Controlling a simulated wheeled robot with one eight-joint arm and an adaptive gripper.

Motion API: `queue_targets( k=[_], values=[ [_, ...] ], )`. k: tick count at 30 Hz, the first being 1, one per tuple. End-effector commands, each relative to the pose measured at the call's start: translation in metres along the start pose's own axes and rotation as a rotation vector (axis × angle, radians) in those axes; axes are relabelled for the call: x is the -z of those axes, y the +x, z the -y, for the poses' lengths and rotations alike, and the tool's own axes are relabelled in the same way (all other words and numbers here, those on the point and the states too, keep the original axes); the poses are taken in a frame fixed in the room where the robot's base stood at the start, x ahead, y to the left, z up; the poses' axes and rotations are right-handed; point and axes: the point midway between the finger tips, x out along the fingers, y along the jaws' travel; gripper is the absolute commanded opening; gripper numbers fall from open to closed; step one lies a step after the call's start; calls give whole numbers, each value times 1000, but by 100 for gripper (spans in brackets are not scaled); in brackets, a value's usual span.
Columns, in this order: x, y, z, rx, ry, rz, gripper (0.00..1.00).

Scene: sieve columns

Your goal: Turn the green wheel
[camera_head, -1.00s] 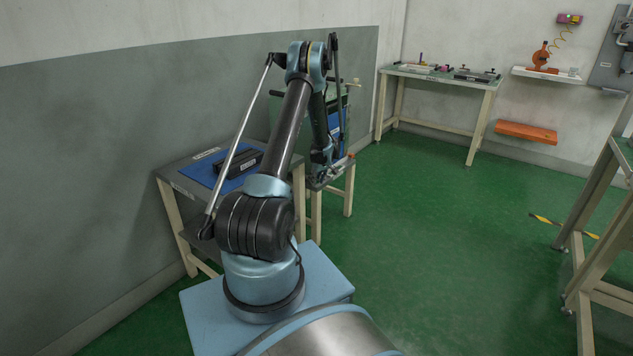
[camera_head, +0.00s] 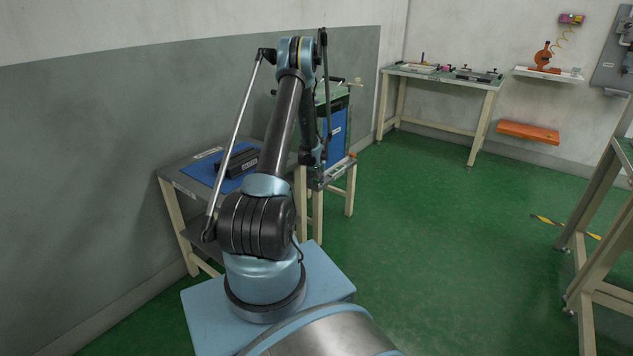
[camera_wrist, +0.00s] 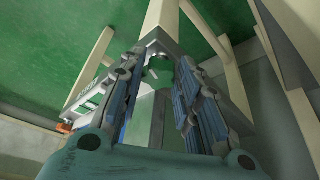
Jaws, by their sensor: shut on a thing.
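In the wrist view the two blue-padded fingers of my gripper (camera_wrist: 157,85) stand on either side of a small round green part, which looks like the green wheel (camera_wrist: 158,72). The fingers are closed on it, though the exact contact is hard to make out. The wheel sits by a grey metal plate of the stand. In the head view my arm hides the gripper and the wheel. The stand there carries a green-framed unit with a blue panel (camera_head: 336,126).
Left of the stand is a table (camera_head: 176,177) with a blue mat and a black block (camera_head: 240,163). A grey wall is behind. At the back are a workbench (camera_head: 440,75) and an orange shelf (camera_head: 528,132). Green floor lies open to the right.

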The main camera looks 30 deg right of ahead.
Motion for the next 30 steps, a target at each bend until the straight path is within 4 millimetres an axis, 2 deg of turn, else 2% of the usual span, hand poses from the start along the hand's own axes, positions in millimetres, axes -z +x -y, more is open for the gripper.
queue_targets(
  k=[17, 18, 20, 30],
  values=[
    [-1, 0, 3, -11, 32, 2, 7],
    [-1, 0, 3, -11, 32, 3, 37],
    [-1, 0, 3, -11, 32, 2, 51],
    [0, 0, 1, -13, 33, 1, 51]
  ],
)
